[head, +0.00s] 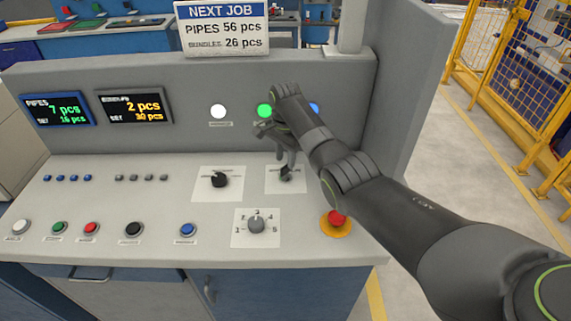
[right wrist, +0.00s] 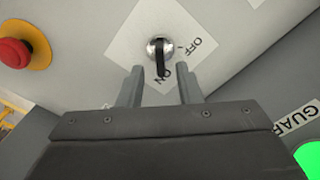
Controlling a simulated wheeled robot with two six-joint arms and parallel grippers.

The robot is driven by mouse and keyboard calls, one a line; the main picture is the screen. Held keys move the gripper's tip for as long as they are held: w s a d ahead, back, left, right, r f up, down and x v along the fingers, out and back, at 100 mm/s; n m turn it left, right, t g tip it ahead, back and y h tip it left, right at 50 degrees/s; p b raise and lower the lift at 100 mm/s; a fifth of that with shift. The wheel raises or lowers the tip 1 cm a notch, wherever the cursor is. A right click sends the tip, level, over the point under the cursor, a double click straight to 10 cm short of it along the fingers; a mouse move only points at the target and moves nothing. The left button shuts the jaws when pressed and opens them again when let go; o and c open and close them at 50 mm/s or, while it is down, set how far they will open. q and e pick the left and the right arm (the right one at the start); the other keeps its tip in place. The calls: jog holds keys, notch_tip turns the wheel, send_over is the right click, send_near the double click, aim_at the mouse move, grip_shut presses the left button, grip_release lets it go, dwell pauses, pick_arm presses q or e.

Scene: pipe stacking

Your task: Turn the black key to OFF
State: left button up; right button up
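The black key (right wrist: 160,58) sits in a round silver lock on a white plate (right wrist: 128,50) marked OFF and ON. In the right wrist view its dark bar points down the picture, toward the ON mark; the OFF mark (right wrist: 204,47) is to its right. My right gripper (right wrist: 159,70) is open, its two fingers apart, one on each side of the key's lower end, with visible gaps. In the head view the right gripper (head: 286,168) hangs over the key's plate (head: 272,187) and partly hides it. My left gripper is not in view.
A red emergency button (head: 337,216) on a yellow ring is close to the right. A black rotary knob (head: 220,179) is left of the key plate, and a grey numbered dial (head: 257,224) is in front. The upright panel with lamps (head: 218,111) rises behind.

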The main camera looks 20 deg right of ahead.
aim_at(285, 166)
jog(key=shift+f, duration=2.1)
grip_shut()
